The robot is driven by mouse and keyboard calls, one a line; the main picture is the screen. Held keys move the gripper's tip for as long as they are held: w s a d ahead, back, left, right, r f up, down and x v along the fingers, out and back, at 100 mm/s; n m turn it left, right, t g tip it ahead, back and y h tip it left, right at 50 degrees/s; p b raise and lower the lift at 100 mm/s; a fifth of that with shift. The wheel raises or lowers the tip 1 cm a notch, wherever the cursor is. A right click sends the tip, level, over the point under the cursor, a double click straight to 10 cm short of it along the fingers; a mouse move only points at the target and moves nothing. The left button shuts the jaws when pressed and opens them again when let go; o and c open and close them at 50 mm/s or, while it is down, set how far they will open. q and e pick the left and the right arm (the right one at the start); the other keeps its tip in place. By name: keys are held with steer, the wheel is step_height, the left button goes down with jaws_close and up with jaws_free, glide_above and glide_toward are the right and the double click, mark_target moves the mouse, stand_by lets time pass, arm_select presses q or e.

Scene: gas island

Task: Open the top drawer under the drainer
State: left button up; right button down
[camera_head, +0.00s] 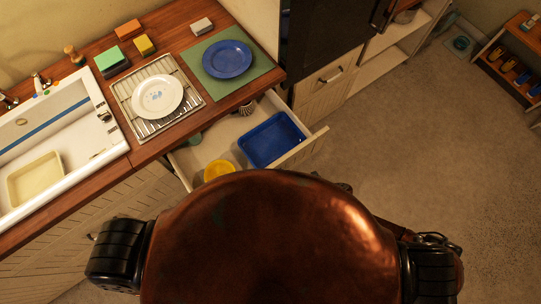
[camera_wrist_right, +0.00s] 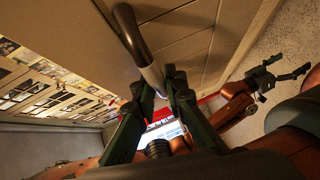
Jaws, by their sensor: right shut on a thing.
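The drainer (camera_head: 120,92) is a metal rack on the wooden worktop, with a white plate (camera_head: 157,96) on it. The top drawer (camera_head: 213,129) below the worktop stands open, pulled out towards me. Its light wooden front (camera_head: 303,147) is partly hidden by my copper body. In the right wrist view my right gripper (camera_wrist_right: 168,80) is shut on a dark bar handle (camera_wrist_right: 133,38) near its metallic end. My left gripper (camera_wrist_right: 286,70) shows at the right of that view, fingers apart and empty.
The open drawer holds a blue tray (camera_head: 268,140), a yellow bowl (camera_head: 217,169) and a striped cup (camera_head: 247,109). A blue plate (camera_head: 227,59) lies on a green mat. A sink (camera_head: 45,150) is at left. The floor (camera_head: 430,150) at right is clear.

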steer(key=c, duration=2.2)
jaws_free()
steer(key=shift+c, duration=0.2)
steer(key=d+r, duration=0.1)
steer(key=d, duration=1.1)
steer(key=shift+s+r, duration=0.3)
steer(key=shift+s, duration=0.05)
steer(key=shift+a, duration=0.1)
